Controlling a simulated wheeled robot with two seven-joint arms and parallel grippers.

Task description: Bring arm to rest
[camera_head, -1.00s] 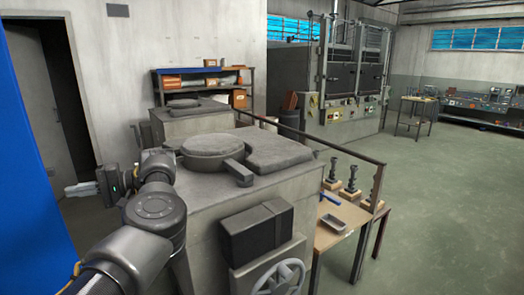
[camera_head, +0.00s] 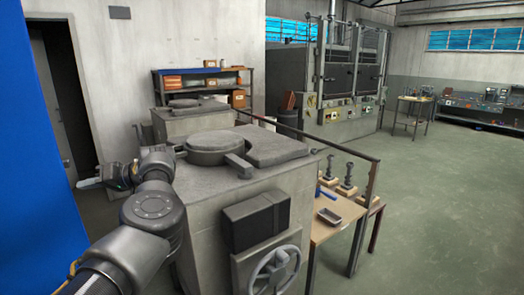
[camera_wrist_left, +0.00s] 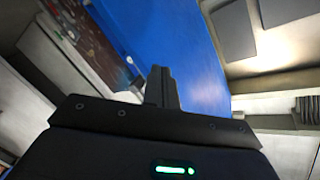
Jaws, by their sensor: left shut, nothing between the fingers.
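My left arm comes in from the lower left in the head view, bent at the elbow, with the forearm beside the near furnace block. My left gripper (camera_head: 90,183) points left, toward the blue panel, and is empty. In the left wrist view its fingers (camera_wrist_left: 161,88) stand together in the middle, shut with nothing between them. The blue panel (camera_wrist_left: 195,45) shows behind the fingertips. My right gripper is in neither view.
The near furnace block (camera_head: 215,210) has a round lid (camera_head: 215,142) and a handwheel (camera_head: 274,272). The blue panel (camera_head: 30,150) stands at the left. A wooden table (camera_head: 322,232) with a small tray (camera_head: 328,216) is beyond the block. The floor at right is clear.

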